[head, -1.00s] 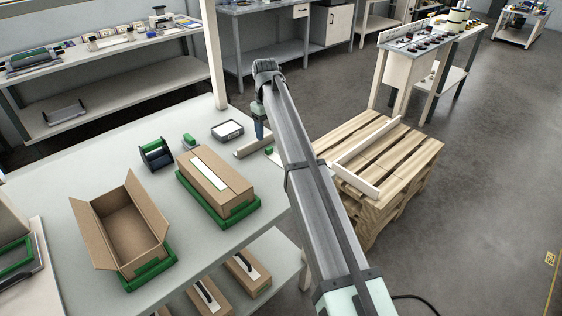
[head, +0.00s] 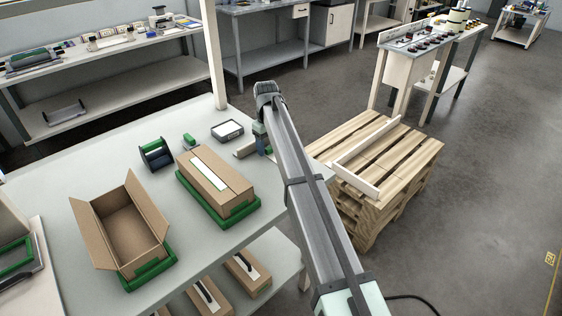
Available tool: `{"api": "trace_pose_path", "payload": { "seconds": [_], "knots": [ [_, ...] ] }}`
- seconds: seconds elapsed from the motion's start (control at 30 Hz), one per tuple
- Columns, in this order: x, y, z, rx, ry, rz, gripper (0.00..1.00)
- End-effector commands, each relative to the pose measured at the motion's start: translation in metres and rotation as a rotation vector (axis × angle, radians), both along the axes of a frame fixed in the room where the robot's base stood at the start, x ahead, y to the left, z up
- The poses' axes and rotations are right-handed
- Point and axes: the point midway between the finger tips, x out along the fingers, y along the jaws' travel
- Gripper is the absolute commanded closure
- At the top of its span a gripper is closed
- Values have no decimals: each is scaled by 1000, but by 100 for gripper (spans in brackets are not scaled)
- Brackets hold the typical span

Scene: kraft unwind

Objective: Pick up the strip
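I cannot make out for sure which thing is the strip. A flat white strip (head: 209,167) lies along the top of the closed cardboard box (head: 229,181), left of and nearer than my gripper.
An open cardboard box (head: 150,206) stands at the table's front left. A dark green-sided roll holder (head: 155,154), a small green item (head: 189,141) and a framed scale-like device (head: 227,130) stand behind the closed box. A wooden pallet (head: 405,165) is right of the table.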

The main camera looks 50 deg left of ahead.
Motion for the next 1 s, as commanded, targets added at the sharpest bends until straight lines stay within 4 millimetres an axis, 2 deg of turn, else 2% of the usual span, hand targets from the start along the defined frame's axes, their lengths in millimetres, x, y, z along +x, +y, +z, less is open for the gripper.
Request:
{"api": "trace_pose_path", "payload": {
  "seconds": [0.07,0.53,0.83,1.0],
  "knots": [
    [0,0,0,0,0,0,48],
    [0,0,0,0,0,0,93],
    [0,0,4,1,0,0,94],
    [0,1,25,2,-1,0,94]
  ]
}}
